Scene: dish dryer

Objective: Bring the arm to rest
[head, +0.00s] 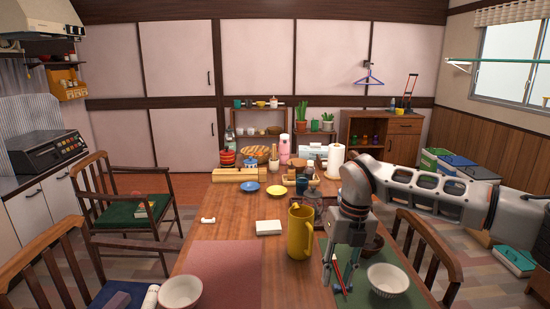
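My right arm comes in from the right over the table (238,217). Its gripper (340,284) points down at the table's near right, above a green mat (405,303). Its fingers look spread apart. A thin red stick-like thing (337,272) shows between them and seems to lie on the mat; nothing looks gripped. A yellow mug (300,232) stands just left of the gripper. A white bowl (388,280) is just right of it, and a dark bowl (373,246) is partly hidden behind it. My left gripper is out of view.
Another bowl (180,292) is at the near left. Chairs (427,252) flank the table. The reddish mat (225,275) is mostly clear.

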